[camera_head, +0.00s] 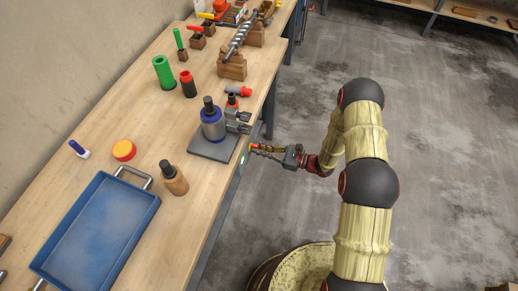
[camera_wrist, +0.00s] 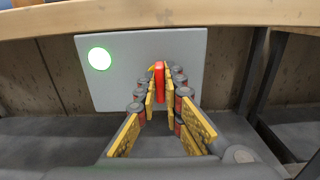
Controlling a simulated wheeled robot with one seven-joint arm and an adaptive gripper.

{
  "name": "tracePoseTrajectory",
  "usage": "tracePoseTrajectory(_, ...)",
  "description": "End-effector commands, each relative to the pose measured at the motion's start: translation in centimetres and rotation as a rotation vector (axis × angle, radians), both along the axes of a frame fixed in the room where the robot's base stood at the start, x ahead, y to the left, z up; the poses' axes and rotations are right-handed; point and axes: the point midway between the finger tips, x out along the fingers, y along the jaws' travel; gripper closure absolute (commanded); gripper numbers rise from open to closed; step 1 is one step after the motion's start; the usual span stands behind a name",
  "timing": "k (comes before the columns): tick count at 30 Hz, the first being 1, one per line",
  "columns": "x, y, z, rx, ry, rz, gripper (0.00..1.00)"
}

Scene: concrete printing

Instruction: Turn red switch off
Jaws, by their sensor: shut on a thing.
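The red switch (camera_wrist: 159,82) is a narrow upright red lever on a light grey panel (camera_wrist: 120,65) below the table edge, in the wrist view. A round green light (camera_wrist: 99,58) glows at the panel's left. My gripper (camera_wrist: 160,85) has its yellow-padded fingers on both sides of the lever, closed on it. In the head view my gripper (camera_head: 254,149) is at the table's front edge, reaching in from the right. The panel is mostly hidden there, with a small green glow beside the fingertips.
Table legs stand beside the panel.

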Motion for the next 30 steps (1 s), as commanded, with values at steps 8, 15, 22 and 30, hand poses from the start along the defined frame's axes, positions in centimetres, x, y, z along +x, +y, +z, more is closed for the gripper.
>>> tracePoseTrajectory(8,-0.02,0.01,-0.06,-0.023,-0.063,0.0,1.0)
tracePoseTrajectory(15,-0.1,0.04,-0.15,-0.08,-0.219,0.0,1.0)
tracePoseTrajectory(22,-0.22,0.08,-0.23,-0.153,-0.422,0.0,1.0)
tracePoseTrajectory(30,-0.32,0.12,-0.32,-0.241,-0.665,0.0,1.0)
